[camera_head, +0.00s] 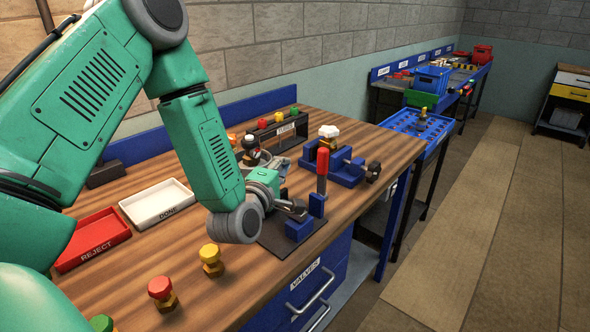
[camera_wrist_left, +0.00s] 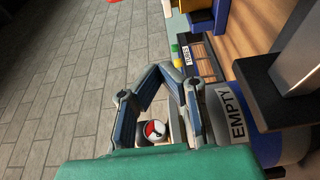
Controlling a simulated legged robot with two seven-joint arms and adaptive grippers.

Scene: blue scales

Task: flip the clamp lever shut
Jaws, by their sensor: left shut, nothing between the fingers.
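The clamp shows in the head view as an upright red-handled lever (camera_head: 322,168) with blue blocks (camera_head: 300,229) at its foot, on a dark plate (camera_head: 276,240). The lever stands up, not laid over. My left gripper (camera_head: 300,209) is just left of the lever's foot, low over the plate, with its fingers shut and nothing between them. I cannot tell whether it touches the clamp. In the left wrist view the fingertips of my left gripper (camera_wrist_left: 164,68) come together, and I cannot make out the red lever there. My right gripper is not in view.
A blue vise (camera_head: 345,168) stands behind the lever. A red REJECT tray (camera_head: 92,240) and a white DONE tray (camera_head: 158,203) lie left of my arm. Valves with coloured caps, one yellow (camera_head: 210,258), stand along the front edge. A blue cylinder marked EMPTY (camera_wrist_left: 236,116) shows in the wrist view.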

